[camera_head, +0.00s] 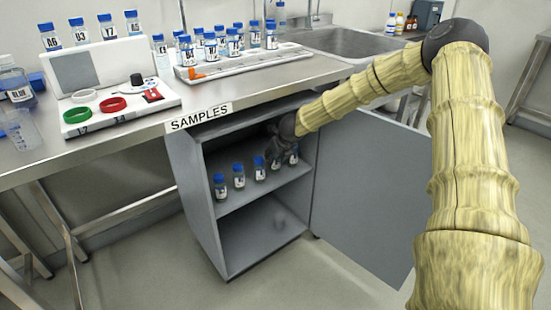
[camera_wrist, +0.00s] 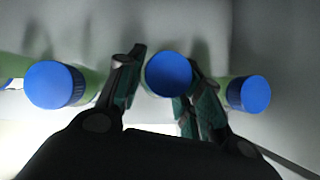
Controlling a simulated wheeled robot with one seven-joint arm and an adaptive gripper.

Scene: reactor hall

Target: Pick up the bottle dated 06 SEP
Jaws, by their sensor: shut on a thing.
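My gripper (camera_wrist: 160,88) is inside the open cabinet, shut on a blue-capped bottle (camera_wrist: 168,72) that sits between its fingers in the wrist view. Another blue-capped bottle (camera_wrist: 55,85) is to its left and one more (camera_wrist: 248,94) is close to its right. In the head view my gripper (camera_head: 277,152) reaches over the right end of a row of small labelled bottles on the cabinet's upper shelf (camera_head: 240,195). Bottles to the left, such as this one (camera_head: 221,187), stand upright. The label dates are too small to read, so I cannot tell which bottle is dated 06 SEP.
The cabinet (camera_head: 195,200) is under a steel bench marked SAMPLES (camera_head: 199,117). Its door (camera_head: 365,200) stands open at the right. On the bench are a rack (camera_head: 240,64) with several bottles and a white panel (camera_head: 120,108) with green and red rings.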

